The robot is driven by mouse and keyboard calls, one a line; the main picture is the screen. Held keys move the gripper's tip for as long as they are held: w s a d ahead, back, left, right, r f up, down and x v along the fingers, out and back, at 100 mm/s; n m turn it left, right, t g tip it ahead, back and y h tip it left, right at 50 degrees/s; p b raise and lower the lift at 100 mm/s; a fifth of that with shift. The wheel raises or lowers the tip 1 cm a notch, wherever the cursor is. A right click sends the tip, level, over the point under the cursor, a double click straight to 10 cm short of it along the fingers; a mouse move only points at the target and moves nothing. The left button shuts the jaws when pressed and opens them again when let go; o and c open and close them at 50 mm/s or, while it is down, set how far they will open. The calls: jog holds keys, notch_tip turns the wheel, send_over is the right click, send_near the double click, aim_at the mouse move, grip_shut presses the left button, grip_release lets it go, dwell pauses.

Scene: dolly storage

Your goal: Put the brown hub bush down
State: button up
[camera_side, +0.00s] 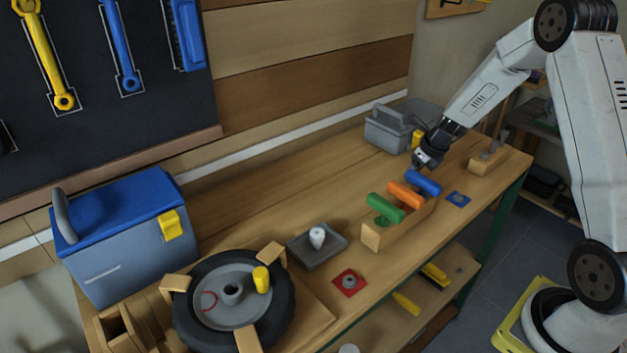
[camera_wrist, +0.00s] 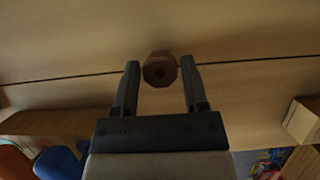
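The brown hub bush (camera_wrist: 160,70) is a small, many-sided block with a dark central hole in the wrist view. It sits between the tips of my gripper (camera_wrist: 160,76), with a thin gap visible on either side. My gripper looks open around it. In the side view my gripper (camera_side: 420,165) is low over the far right of the bench, just behind the blue-handled tool (camera_side: 424,182). The bush is hidden or too small to tell there.
Green (camera_side: 385,208) and orange (camera_side: 405,195) handles stand in a wooden rack (camera_side: 372,237). A grey toolbox (camera_side: 387,131) is behind my gripper. A wooden block (camera_side: 487,161) lies to the right. The wheel (camera_side: 238,308) and blue box (camera_side: 135,255) are far left.

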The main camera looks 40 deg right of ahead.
jog(key=shift+o, duration=0.9)
jog(key=shift+r, duration=0.2)
jog(key=v, duration=1.2)
dwell(0.6)
